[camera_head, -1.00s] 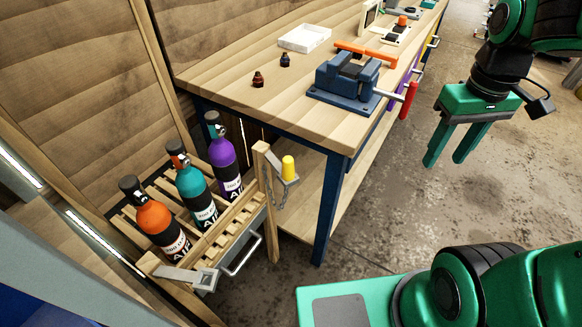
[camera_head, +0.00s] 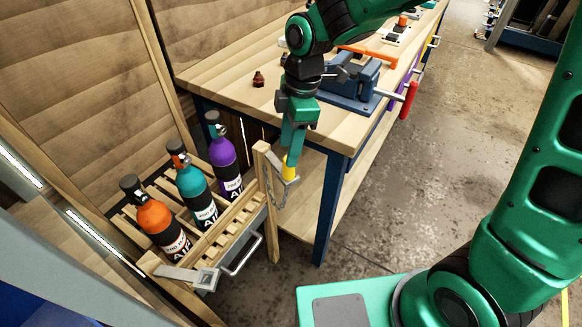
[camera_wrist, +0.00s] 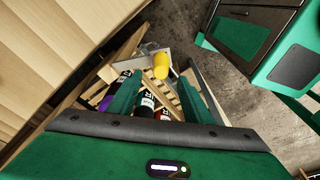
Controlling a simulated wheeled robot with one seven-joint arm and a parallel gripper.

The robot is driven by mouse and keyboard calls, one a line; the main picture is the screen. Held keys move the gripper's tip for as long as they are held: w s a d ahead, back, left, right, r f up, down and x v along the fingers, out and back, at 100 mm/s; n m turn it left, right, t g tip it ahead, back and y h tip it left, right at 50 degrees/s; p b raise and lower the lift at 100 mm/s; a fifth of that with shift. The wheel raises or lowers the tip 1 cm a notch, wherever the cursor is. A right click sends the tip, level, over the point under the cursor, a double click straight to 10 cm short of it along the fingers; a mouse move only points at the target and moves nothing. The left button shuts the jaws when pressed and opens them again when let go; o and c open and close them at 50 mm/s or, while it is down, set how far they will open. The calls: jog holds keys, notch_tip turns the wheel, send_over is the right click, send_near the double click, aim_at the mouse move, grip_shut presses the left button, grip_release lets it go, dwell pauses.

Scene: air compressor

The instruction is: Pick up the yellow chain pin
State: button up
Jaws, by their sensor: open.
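The yellow chain pin (camera_head: 289,173) stands in a grey metal bracket (camera_head: 284,185) on the wooden post at the rack's corner. A chain (camera_head: 279,190) hangs beside it. My gripper (camera_head: 291,152) points down directly over the pin, and its fingers hide the pin's upper part in the head view. In the wrist view the pin (camera_wrist: 161,66) shows just beyond the tips of my open gripper (camera_wrist: 159,80), in line with the gap between the fingers. I cannot tell whether the fingertips reach around the pin's top.
The wooden rack (camera_head: 232,222) holds orange (camera_head: 160,228), teal (camera_head: 196,192) and purple (camera_head: 225,165) bottles left of the pin. The workbench (camera_head: 222,88) edge is close behind my gripper and carries a blue vise (camera_head: 350,85). The floor (camera_head: 395,190) to the right is clear.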

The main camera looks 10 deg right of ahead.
jog(key=shift+s+a+f, duration=0.1)
jog(key=shift+a+f, duration=0.05)
jog(key=shift+f, duration=2.8)
grip_shut()
jog(key=shift+r, duration=0.1)
jog(key=shift+r, duration=0.45)
jog(key=r, duration=0.3)
jog(key=shift+a+r, duration=0.2)
jog(key=shift+r, duration=0.05)
jog(key=s+a+r, duration=0.4)
jog(key=a+r, duration=0.2)
jog(key=a, duration=0.4)
jog(key=shift+s+a+r, duration=0.15)
jog(key=shift+s+r, duration=0.1)
